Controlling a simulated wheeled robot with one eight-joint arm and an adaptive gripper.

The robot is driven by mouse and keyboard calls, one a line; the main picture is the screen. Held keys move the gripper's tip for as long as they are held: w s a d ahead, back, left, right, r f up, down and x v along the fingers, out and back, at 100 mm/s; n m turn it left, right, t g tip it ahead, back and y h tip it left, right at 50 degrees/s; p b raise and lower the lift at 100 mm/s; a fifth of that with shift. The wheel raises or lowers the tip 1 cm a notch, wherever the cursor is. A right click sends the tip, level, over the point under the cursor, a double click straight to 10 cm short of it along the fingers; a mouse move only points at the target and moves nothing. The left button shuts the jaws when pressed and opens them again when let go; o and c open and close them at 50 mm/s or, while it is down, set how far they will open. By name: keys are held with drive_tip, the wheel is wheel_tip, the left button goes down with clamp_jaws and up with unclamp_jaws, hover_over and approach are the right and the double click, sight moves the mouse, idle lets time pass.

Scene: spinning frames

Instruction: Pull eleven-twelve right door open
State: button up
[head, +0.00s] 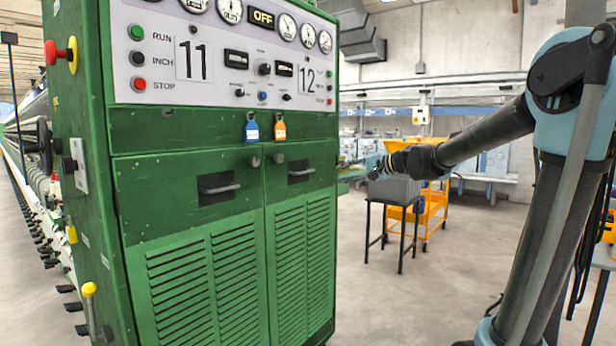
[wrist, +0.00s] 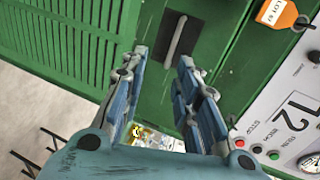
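The right door (head: 300,240) of the green eleven-twelve cabinet looks closed, flush beside the left door (head: 200,270). Its grey bar handle (head: 302,172) sits in a dark recess near the top of the door. In the wrist view the handle (wrist: 175,38) lies beyond the fingertips, near the gap between them. My gripper (head: 358,170) is to the right of the cabinet in the head view. In the wrist view my gripper (wrist: 162,62) has its two blue fingers apart with nothing between them. It appears clear of the handle.
A blue padlock tag (head: 252,130) and an orange one (head: 280,128) hang above the doors, under the control panel (head: 220,60). A dark side table (head: 396,200) and a yellow cart (head: 432,212) stand behind my arm. The floor right of the cabinet is open.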

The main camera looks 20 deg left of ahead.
sight(307, 172)
drive_tip(key=shift+m, duration=0.3)
drive_tip(key=r+x, duration=0.1)
drive_tip(key=x, duration=0.5)
drive_tip(key=w+x, duration=0.1)
drive_tip(key=x, duration=0.5)
drive_tip(key=r+x, duration=0.1)
drive_tip(key=x, duration=0.6)
drive_tip(key=shift+w+a+r, duration=0.15)
drive_tip(key=shift+w+r, duration=0.15)
drive_tip(key=shift+r, duration=0.05)
clamp_jaws()
